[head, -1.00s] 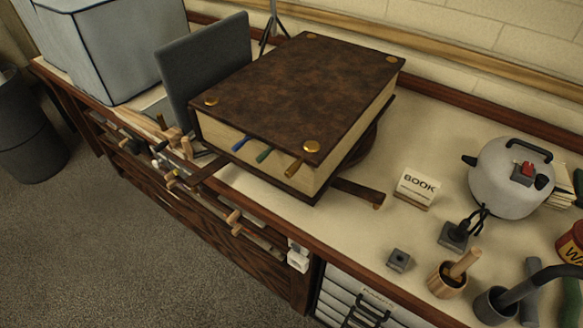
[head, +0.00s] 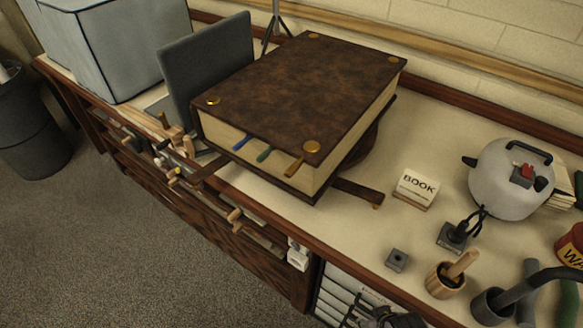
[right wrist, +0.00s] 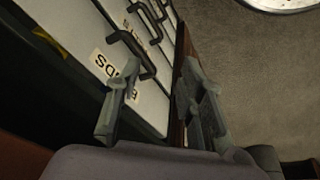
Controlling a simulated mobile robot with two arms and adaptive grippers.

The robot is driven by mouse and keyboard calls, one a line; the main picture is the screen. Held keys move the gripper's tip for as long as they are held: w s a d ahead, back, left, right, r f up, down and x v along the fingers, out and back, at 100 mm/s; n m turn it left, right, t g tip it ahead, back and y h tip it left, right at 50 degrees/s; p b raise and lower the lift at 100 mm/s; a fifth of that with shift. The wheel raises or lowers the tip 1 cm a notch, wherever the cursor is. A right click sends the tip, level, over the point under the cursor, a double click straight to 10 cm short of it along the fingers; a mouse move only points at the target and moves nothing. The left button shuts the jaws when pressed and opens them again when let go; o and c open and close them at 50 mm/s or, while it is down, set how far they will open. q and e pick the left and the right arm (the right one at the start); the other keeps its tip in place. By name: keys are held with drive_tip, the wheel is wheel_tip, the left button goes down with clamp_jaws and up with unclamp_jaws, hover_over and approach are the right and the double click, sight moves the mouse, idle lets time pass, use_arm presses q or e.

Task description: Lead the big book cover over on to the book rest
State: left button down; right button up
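The big book (head: 295,95) lies shut on the counter, its brown mottled cover flat on top with brass studs at the corners. Coloured tabs stick out of its near page edge. A dark grey leaning panel (head: 207,65), which looks like the book rest, stands just left of the book. My right gripper (right wrist: 160,78) is open and empty in the right wrist view, beside white drawer fronts. Part of it seems to show at the bottom edge of the head view (head: 388,319), well below the book. My left gripper is not in view.
A "BOOK" sign (head: 416,189), a grey kettle-like pot (head: 503,185), a small grey block (head: 397,260) and a wooden cup (head: 445,280) stand right of the book. A pale blue box (head: 120,50) is at left. Wooden handles (head: 240,217) jut from the counter front.

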wheel_tip(320, 180, up, 15)
drive_tip(key=t, duration=0.1)
drive_tip(key=w+a+r+n+t+y, duration=0.25)
drive_tip(key=w+r+n+t, duration=0.35)
drive_tip(key=w+r+n, duration=0.35)
drive_tip(key=a+r+n+t+y, duration=0.3)
drive_tip(key=a+r+n+y, duration=0.3)
drive_tip(key=a+r+n, duration=0.5)
drive_tip(key=n+b, duration=0.2)
drive_tip(key=b, duration=0.4)
approach(294, 173)
drive_tip(key=shift+x, duration=5.6)
